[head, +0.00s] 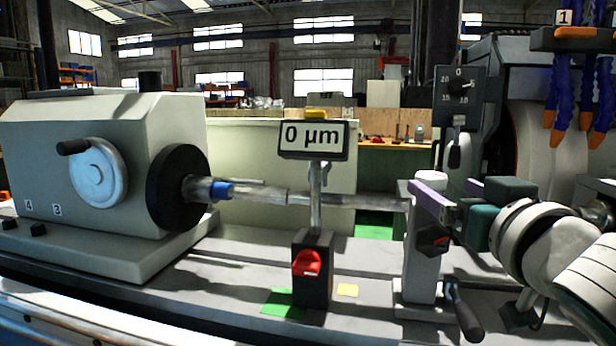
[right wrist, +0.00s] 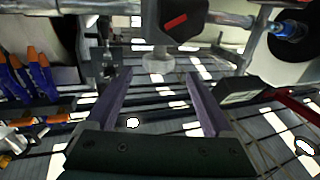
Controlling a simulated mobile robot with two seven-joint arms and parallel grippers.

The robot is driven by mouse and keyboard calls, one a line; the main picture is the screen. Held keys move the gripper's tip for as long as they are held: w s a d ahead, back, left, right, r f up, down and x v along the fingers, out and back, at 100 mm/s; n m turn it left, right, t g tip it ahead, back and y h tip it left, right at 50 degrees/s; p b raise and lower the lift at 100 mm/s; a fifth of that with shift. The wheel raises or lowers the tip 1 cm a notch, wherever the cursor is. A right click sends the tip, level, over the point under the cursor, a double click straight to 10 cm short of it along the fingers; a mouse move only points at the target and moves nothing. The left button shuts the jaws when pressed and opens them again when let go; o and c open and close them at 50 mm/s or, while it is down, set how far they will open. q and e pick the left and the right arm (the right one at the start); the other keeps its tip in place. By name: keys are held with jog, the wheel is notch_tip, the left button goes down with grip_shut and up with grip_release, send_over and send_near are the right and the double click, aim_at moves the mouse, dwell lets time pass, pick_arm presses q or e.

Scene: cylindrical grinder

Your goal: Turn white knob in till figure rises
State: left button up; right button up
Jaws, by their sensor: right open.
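The white knob (head: 437,174) shows as a small pale piece at the top of the grey tailstock post, partly hidden by my right gripper. It also shows in the right wrist view (right wrist: 158,64) as a pale round piece just beyond the fingertips. My right gripper (head: 428,192) has purple fingers and is open. In the right wrist view, its fingers (right wrist: 160,76) stand apart with nothing held between them, and the knob lies in line with the gap. The display (head: 315,140) on the gauge stand reads 0 µm. My left gripper is not in view.
A shaft (head: 330,200) runs from the headstock chuck (head: 177,188) to the tailstock post (head: 422,265). The gauge stand (head: 313,275) with a red knob stands between them. A black-handled lever (head: 463,312) sticks out at the post's base. Blue hoses (head: 562,95) hang at upper right.

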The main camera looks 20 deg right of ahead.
aim_at(435, 174)
jog(key=x, duration=0.9)
jog(key=shift+d, duration=0.15)
jog(key=shift+c, duration=0.3)
jog(key=c, duration=1.3)
jog(key=shift+f+m+h+b, duration=0.1)
jog(key=shift+m+h+b, duration=0.2)
jog(key=shift+b, duration=0.3)
jog(key=m+g+h+b, duration=0.1)
jog(key=m+h+b, duration=0.1)
jog(key=b, duration=0.3)
jog(key=m+g+h+b, duration=0.2)
jog(key=h+b, duration=0.1)
jog(key=b, duration=0.1)
jog(key=s+d+m+g+h+b, duration=0.1)
jog(key=g+h+b, duration=0.1)
jog(key=b, duration=0.3)
jog(key=shift+d+f+m+h+b, duration=0.1)
jog(key=shift+f+m+h+b, duration=0.15)
jog(key=shift+m+h, duration=0.2)
jog(key=shift+d+r+m+g+h+b, duration=0.1)
jog(key=shift+r+m+g+h+b, duration=0.25)
jog(key=shift+g+h+b, duration=0.25)
jog(key=o, duration=1.4)
jog(key=shift+c, duration=0.2)
